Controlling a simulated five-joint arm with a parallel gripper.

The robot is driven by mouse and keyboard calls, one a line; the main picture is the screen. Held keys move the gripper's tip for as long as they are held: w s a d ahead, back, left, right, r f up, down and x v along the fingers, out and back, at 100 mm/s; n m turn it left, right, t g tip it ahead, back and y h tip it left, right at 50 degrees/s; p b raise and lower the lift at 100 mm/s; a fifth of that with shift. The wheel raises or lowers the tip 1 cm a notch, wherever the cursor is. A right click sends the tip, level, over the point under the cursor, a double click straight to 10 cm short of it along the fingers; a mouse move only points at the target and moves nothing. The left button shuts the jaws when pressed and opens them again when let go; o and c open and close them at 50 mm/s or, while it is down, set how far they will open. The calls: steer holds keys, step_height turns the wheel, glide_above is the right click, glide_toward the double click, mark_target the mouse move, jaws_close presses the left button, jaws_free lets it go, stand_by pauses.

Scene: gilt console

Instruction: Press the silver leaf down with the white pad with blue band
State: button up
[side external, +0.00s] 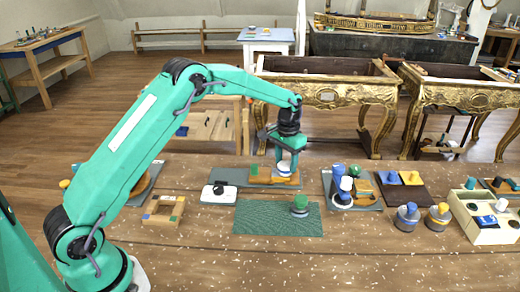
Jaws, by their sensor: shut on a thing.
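My gripper (287,152) points down over the middle of the table and is shut on the white pad with blue band (285,168). The pad is upright, right above a tan wooden piece (260,176) on a grey-blue board (228,177). I cannot tell whether the pad touches what is below it. The silver leaf cannot be made out; the pad and gripper may hide it.
A green mat (262,219) bears a green-knobbed piece (300,203). A white box (219,195) and a wooden frame (163,211) stand left. Right are a crowded tray (374,206), two jars (407,217) and a cream crate (482,230). The front table is clear.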

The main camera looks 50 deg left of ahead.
steer(key=shift+w+d, duration=0.35)
steer(key=shift+d, duration=0.05)
steer(key=shift+s+a, duration=1.85)
steer(key=shift+a, duration=0.05)
steer(key=shift+w+d, duration=1.85)
steer(key=shift+d, duration=0.05)
steer(key=shift+s+a, duration=1.75)
steer(key=shift+s, duration=0.1)
steer(key=shift+w+d, duration=1.75)
steer(key=shift+r, duration=3.85)
steer(key=shift+d, duration=0.1)
